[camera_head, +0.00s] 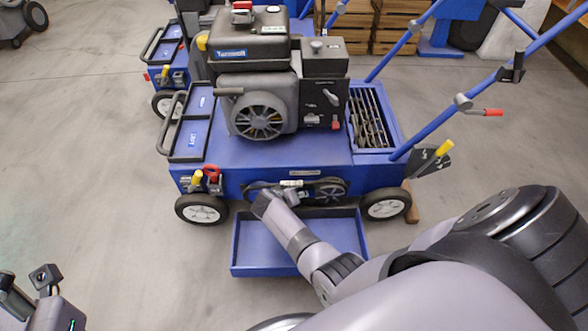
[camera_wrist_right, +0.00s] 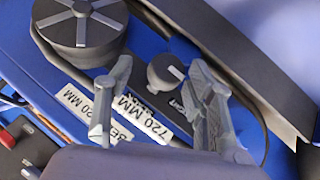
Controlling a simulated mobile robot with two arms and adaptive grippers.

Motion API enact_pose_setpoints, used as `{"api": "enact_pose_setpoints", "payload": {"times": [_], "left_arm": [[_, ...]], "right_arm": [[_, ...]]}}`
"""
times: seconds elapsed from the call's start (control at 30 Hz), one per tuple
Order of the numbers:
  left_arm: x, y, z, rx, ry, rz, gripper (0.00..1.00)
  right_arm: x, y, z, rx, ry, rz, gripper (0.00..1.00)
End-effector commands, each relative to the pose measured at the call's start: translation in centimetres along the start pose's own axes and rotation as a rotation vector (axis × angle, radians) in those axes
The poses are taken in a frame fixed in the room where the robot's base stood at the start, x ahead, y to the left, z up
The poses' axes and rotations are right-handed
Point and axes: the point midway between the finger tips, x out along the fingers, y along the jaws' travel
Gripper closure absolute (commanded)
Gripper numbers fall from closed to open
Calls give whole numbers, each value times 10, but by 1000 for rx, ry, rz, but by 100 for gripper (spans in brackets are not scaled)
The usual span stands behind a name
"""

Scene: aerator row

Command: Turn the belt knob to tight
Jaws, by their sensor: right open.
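The belt knob (camera_wrist_right: 163,72) is a small dark grey round knob with a pale pointer mark. In the right wrist view it sits between the two fingers of my right gripper (camera_wrist_right: 160,66). The fingers are apart, one on each side, and I see no clear contact. In the head view my right gripper (camera_head: 275,194) is at the lower front of the blue aerator (camera_head: 255,160) and hides the knob.
A pulley (camera_wrist_right: 80,25) and belt lie close to the fingers, with white "720 MM" labels (camera_wrist_right: 150,120) beside them. A blue tray (camera_head: 255,257) juts out below. A red-handled latch (camera_head: 211,174) is left of the belt. Open floor lies to the left.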

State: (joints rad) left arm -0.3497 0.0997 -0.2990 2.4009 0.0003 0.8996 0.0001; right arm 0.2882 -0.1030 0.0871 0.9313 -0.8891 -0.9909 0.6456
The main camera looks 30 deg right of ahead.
Motion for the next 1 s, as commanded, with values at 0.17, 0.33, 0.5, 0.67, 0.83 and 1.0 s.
{"api": "enact_pose_setpoints", "payload": {"times": [0.17,0.33,0.5,0.67,0.83,1.0], "left_arm": [[0,0,0,-1,-1,0,60],[0,0,0,-1,-1,0,60],[0,0,0,-1,-1,0,60],[0,0,0,-1,-1,0,60],[0,0,0,-1,-1,0,60],[0,0,0,-1,-1,0,60]], "right_arm": [[-20,12,-12,4,3,-2,50],[-41,24,-25,4,3,-2,50],[-57,33,-34,1,3,-2,50],[-64,38,-38,0,2,-2,50],[-65,39,-39,-1,1,-2,50],[-65,38,-39,-1,1,-2,50]]}}
